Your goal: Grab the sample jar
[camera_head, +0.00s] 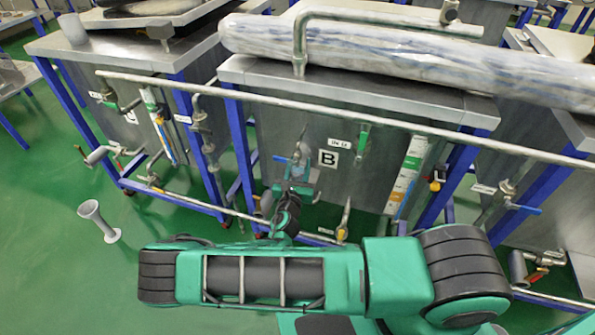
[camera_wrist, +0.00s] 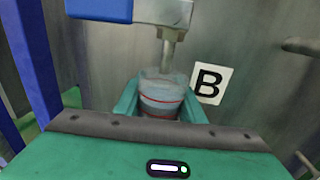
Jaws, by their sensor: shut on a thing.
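The sample jar (camera_wrist: 161,95) is a small translucent jar with a red line around it, seen in the wrist view between my fingers. It stands upright under a metal spout (camera_wrist: 172,48). My gripper (camera_wrist: 160,108) is shut on the jar, with one green finger on each side. In the head view my gripper (camera_head: 300,168) is at the front of the tank marked B, left of the B label (camera_head: 328,158). The jar is too small to make out clearly there, and its lower part is hidden by my gripper in the wrist view.
The steel tank (camera_head: 400,125) stands behind my gripper, with a blue frame leg (camera_wrist: 30,60) close on the left. A pipe rail (camera_head: 350,115) runs across above my arm. Valves and pipes stick out nearby. Green floor (camera_head: 60,240) is open at the left, around a grey flared stand (camera_head: 100,222).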

